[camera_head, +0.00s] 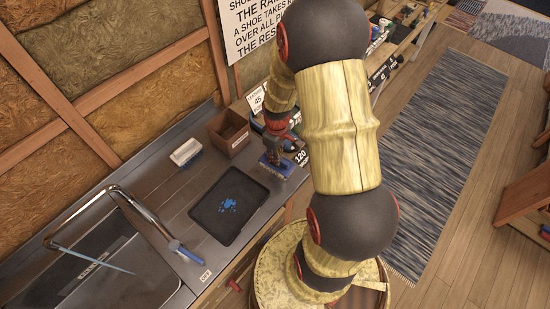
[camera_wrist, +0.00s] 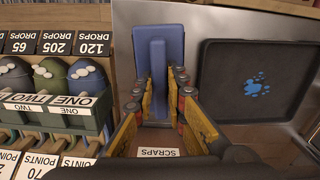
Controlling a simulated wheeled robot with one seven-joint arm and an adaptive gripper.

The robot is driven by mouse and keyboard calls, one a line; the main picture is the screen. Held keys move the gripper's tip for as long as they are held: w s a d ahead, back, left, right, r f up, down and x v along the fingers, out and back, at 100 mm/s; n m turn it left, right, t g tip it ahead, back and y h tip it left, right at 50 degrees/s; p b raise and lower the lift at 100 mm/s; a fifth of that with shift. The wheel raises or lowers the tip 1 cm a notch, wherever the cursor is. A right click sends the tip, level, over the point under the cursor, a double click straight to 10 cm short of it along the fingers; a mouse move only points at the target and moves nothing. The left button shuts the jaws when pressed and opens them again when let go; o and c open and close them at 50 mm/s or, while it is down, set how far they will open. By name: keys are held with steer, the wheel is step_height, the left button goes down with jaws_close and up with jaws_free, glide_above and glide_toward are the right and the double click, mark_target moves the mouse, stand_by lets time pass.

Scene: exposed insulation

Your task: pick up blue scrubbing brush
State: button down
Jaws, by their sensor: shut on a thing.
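The blue scrubbing brush (camera_wrist: 158,62) shows in the wrist view as a blue block with a raised handle. My gripper (camera_wrist: 165,92) is shut on its near end, one yellow-padded finger on each side. In the head view the brush (camera_head: 277,166) is at the counter's right part, below my gripper (camera_head: 277,150). Whether it touches the counter is hard to tell. My arm hides part of the area to its right.
A black tray (camera_head: 230,207) with blue splashes lies left of the brush. A white-topped brush (camera_head: 186,152) and a brown box (camera_head: 229,132) stand behind. The sink with its faucet (camera_head: 130,195) is at left.

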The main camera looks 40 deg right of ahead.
mark_target(279, 169)
steer(key=s+r, duration=0.1)
steer(key=s+a+r, duration=0.1)
steer(key=r, duration=0.1)
steer(key=s+r, duration=0.1)
steer(key=shift+a+r, duration=0.15)
steer(key=shift+r, duration=0.05)
steer(key=s+a+r, duration=0.3)
steer(key=s, duration=0.5)
steer(key=shift+a+r+p, duration=0.25)
steer(key=shift+a+p, duration=0.05)
steer(key=shift+p, duration=0.1)
steer(key=c, duration=2.4)
jaws_free()
jaws_close()
